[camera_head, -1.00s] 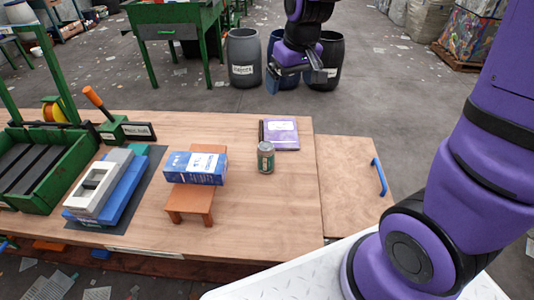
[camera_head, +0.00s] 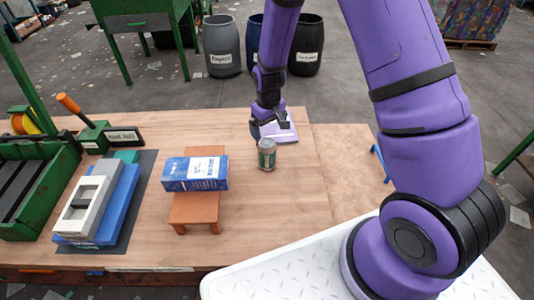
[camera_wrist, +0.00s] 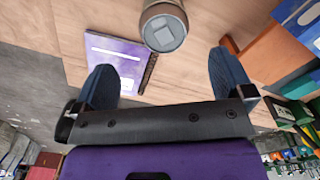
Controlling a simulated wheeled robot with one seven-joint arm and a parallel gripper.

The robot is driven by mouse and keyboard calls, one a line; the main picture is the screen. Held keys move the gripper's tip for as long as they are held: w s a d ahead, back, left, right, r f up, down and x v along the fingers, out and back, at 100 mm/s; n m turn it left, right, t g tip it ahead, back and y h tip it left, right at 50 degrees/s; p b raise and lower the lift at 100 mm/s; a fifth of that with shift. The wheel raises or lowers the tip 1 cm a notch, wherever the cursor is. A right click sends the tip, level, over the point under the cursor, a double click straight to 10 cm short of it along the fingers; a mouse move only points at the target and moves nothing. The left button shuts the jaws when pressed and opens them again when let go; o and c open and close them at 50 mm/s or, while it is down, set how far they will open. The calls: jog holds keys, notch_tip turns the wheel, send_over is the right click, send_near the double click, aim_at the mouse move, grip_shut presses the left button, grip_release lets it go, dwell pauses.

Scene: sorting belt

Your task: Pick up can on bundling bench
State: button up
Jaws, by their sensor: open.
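The can (camera_head: 266,154) is green with a silver top and stands upright on the wooden bench (camera_head: 285,225), right of the blue box. In the wrist view the can (camera_wrist: 165,27) shows its top just beyond the gap between my fingertips. My gripper (camera_head: 268,132) is behind the can in the head view, low over the bench, with its fingers partly hidden. In the wrist view my gripper (camera_wrist: 160,68) has its two blue fingers spread apart with nothing between them.
A purple-covered notebook (camera_wrist: 118,60) lies close to one finger. A blue box (camera_head: 195,173) rests on a small orange stand (camera_head: 195,208) left of the can. Further left are stacked blue and grey blocks (camera_head: 95,203) and a green tray (camera_head: 40,190). The bench front is clear.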

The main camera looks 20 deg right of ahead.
aim_at(267, 143)
jog(key=f, duration=1)
jog(key=shift+a, duration=0.25)
jog(key=c, duration=1)
jog(key=shift+r, duration=0.1)
